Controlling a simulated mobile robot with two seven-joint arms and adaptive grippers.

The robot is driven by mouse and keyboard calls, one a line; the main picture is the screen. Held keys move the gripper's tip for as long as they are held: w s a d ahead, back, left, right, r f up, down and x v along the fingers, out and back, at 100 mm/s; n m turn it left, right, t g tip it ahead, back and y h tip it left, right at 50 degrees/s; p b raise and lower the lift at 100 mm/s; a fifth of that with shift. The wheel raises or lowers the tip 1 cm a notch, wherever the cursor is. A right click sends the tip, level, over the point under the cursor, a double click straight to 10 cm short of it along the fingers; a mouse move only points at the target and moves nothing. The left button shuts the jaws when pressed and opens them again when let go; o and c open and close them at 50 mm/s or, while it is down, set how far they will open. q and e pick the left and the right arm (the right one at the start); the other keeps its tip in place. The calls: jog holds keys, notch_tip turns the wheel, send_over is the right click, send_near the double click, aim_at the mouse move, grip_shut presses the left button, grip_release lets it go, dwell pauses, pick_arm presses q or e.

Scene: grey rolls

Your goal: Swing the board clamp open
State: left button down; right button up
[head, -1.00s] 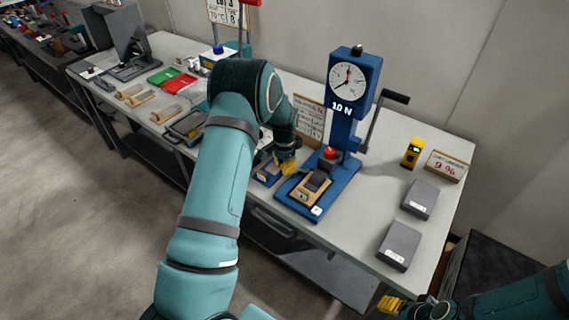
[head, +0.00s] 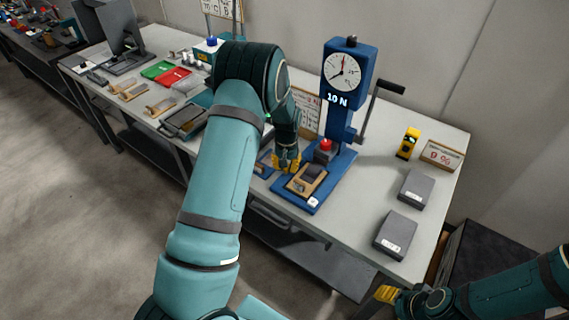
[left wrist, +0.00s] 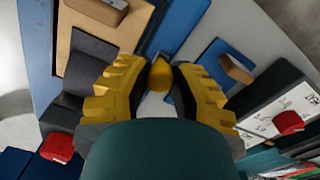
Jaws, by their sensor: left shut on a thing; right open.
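A blue press stand with a dial marked 10 N (head: 345,75) stands on the bench. On its blue base (head: 326,193) lies a wooden board (head: 303,185) with a dark grey block (head: 314,172). The board also shows at the upper left of the left wrist view (left wrist: 70,22). My left gripper (head: 286,162) is at the board's left edge. In the left wrist view its yellow fingers (left wrist: 161,88) are shut around a yellow knob (left wrist: 160,73). What the knob joins is mostly hidden, so I cannot tell the clamp's angle. My right gripper (head: 385,294) is open and empty at the lower right.
A red button (head: 325,144) sits behind the board, and a crank (head: 388,87) sticks out right of the stand.

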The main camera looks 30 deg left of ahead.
pick_arm(q)
jog(key=shift+d+n, duration=0.15)
jog(key=shift+n, duration=0.15)
dwell(0.4)
jog(key=c, duration=0.7)
grip_release()
jog(key=shift+c, duration=0.2)
notch_tip(320, 180, up, 12)
jog(key=shift+f, duration=0.1)
